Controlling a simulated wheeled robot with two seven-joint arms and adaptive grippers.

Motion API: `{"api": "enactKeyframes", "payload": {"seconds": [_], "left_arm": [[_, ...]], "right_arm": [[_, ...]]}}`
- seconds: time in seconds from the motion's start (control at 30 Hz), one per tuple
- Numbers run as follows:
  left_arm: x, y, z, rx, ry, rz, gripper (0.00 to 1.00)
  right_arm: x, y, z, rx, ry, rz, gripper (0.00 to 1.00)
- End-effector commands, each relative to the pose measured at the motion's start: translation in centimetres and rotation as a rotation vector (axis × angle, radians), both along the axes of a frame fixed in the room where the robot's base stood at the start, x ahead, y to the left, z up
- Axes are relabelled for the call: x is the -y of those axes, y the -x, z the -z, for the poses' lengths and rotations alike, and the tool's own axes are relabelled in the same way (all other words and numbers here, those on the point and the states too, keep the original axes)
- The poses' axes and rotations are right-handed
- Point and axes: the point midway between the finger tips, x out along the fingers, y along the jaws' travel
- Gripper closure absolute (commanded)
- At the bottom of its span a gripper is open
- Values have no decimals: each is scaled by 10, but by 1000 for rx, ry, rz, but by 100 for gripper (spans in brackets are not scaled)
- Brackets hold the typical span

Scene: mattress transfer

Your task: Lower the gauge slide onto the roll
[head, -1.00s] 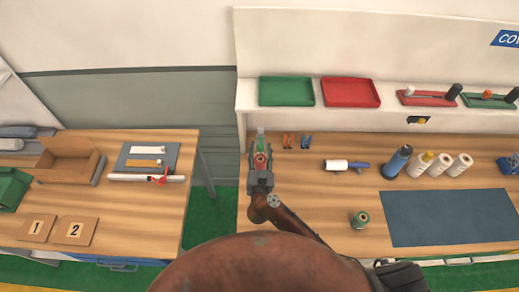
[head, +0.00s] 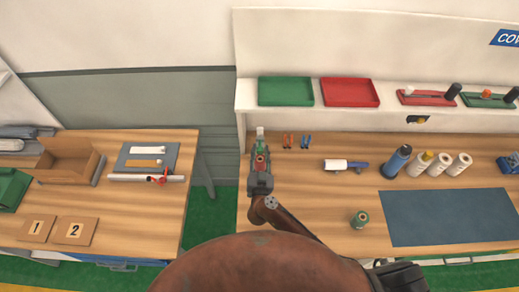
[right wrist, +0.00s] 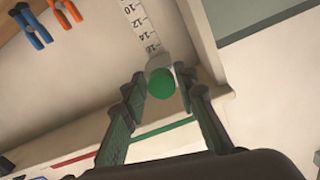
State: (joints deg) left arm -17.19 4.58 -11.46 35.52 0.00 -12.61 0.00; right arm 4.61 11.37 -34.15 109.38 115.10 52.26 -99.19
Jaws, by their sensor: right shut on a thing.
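My right gripper (head: 261,158) is over the left edge of the right-hand table, pointing away from me. In the right wrist view its fingers (right wrist: 161,78) are shut about a pale piece with a round green knob (right wrist: 162,84), which looks like the gauge slide. A white numbered scale (right wrist: 138,22) runs on from this piece. In the head view a red part and a green part show at the fingers. A long white roll (head: 128,178) with a red tool (head: 158,178) on it lies on the left table. I cannot tell which roll belongs to the gauge. My left gripper is out of view.
Orange clips (head: 288,142) and blue clips (head: 306,142) lie just right of the gripper. A green tray (head: 286,91) and red tray (head: 350,92) sit on the shelf behind. A green spool (head: 360,219) stands near a clear blue mat (head: 445,217).

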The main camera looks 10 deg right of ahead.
Motion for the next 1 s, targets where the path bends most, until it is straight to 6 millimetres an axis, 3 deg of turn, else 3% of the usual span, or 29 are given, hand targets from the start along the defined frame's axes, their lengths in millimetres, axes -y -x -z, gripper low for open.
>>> {"api": "enactKeyframes", "payload": {"seconds": [0.1,0.27,0.63,0.67,0.8,1.0], "left_arm": [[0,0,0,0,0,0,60],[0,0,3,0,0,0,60],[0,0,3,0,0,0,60],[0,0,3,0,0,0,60],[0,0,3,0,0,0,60],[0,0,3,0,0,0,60]], "right_arm": [[-4,1,30,-5,1,-8,100],[-5,1,59,-4,-2,-10,100],[-6,1,65,-1,-4,-14,100],[-6,1,65,-1,-4,-14,72],[-5,1,65,-1,-3,-12,62],[-2,1,65,-2,-1,-5,61]]}}
